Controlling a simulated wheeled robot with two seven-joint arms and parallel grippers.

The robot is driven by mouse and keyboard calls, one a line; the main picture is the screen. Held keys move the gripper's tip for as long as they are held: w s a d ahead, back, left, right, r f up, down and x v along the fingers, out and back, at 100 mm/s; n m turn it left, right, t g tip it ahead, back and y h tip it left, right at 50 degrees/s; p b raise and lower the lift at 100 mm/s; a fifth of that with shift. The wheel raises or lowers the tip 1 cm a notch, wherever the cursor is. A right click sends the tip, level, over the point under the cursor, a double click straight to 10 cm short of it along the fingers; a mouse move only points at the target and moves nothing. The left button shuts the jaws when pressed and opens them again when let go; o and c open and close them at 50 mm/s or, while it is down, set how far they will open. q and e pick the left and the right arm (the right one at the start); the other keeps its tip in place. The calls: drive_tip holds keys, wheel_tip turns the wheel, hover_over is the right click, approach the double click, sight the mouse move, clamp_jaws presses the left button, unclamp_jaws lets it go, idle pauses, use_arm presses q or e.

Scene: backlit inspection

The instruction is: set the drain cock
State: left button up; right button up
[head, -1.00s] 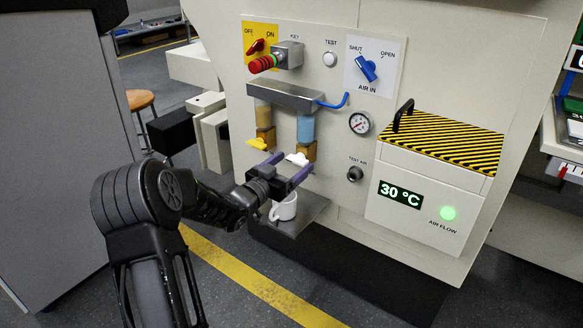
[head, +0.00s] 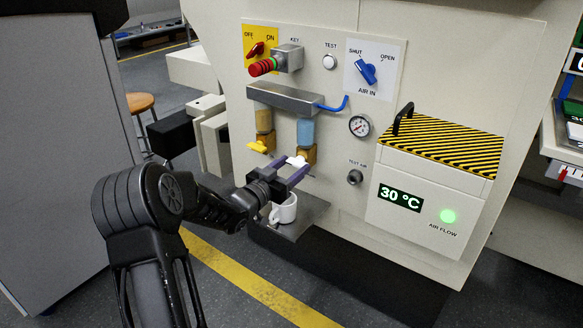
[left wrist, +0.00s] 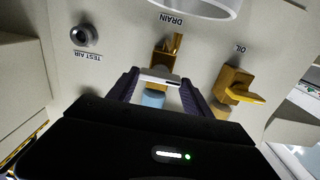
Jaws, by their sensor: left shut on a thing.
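The drain cock is a brass valve (head: 307,154) with a white lever (head: 297,161), under the blue-filled bowl (head: 305,130) on the panel. In the left wrist view, which is upside down, the brass body (left wrist: 165,62) is by the DRAIN label, with the white lever (left wrist: 160,82) lying across between my fingers. My left gripper (head: 293,170) is shut on the white lever, one purple finger at each end. A second brass cock with a yellow lever (head: 257,146) stands to the left; the left wrist view shows it by the OIL label (left wrist: 243,92). My right gripper is not in view.
A white mug (head: 284,209) stands on a small shelf (head: 312,213) below my left gripper. A striped-lid box (head: 440,142) juts out at right.

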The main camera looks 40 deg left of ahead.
use_arm(q)
drive_tip(key=shift+c, duration=0.4)
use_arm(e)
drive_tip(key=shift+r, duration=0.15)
use_arm(q)
drive_tip(key=shift+n+p, duration=0.4)
drive_tip(key=shift+p, duration=0.05)
drive_tip(key=n+p, duration=0.3)
drive_tip(key=shift+a+r, duration=0.1)
drive_tip(key=shift+r, duration=0.05)
drive_tip(key=n+p, duration=0.3)
drive_tip(key=n, duration=0.2)
drive_tip(key=n+p, duration=0.3)
drive_tip(key=n, duration=0.2)
drive_tip(key=shift+a+p, duration=0.1)
drive_tip(key=shift+p, duration=0.2)
drive_tip(key=shift+f+n+p, duration=0.15)
drive_tip(key=shift+n+p, duration=0.3)
drive_tip(key=shift+n, duration=0.6)
drive_tip(key=shift+f+n+p, duration=0.15)
drive_tip(key=shift+n+p, duration=0.3)
drive_tip(key=shift+n, duration=0.6)
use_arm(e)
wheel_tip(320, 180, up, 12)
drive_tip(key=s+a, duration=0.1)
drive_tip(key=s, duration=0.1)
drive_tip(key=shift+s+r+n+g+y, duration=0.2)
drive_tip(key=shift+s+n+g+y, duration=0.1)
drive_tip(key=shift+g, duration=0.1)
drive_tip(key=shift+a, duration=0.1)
